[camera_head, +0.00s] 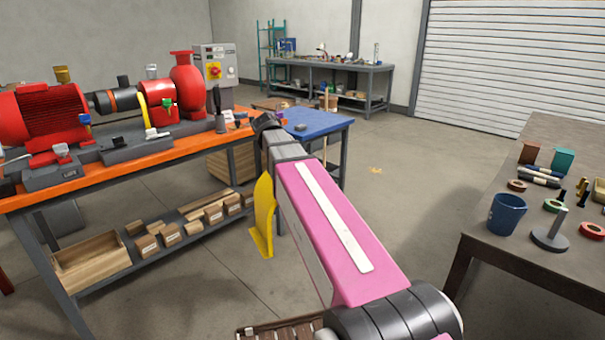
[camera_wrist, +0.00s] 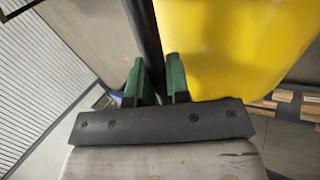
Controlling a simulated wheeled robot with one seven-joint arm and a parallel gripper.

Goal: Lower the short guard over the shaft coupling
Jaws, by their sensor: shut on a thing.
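The yellow guard (camera_head: 262,215) hangs beside my arm in the head view, in the gap right of the bench and clear of the skid. In the wrist view the guard (camera_wrist: 230,45) fills the upper right. My gripper (camera_wrist: 156,82) has green fingertips on either side of a dark bar, which looks like the guard's handle; the join is not clear. My arm hides the gripper in the head view. The shaft coupling (camera_head: 122,98), dark with an orange band, sits between the red motor (camera_head: 45,115) and the red pump (camera_head: 187,88), uncovered on top.
The orange-topped bench (camera_head: 195,152) carries the skid, with small valves and grey blocks along its front. A narrow yellow piece (camera_head: 143,110) stands near the pump. A blue table (camera_head: 320,125) is behind. The right bench (camera_head: 485,215) holds a blue cup (camera_head: 506,213) and several parts.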

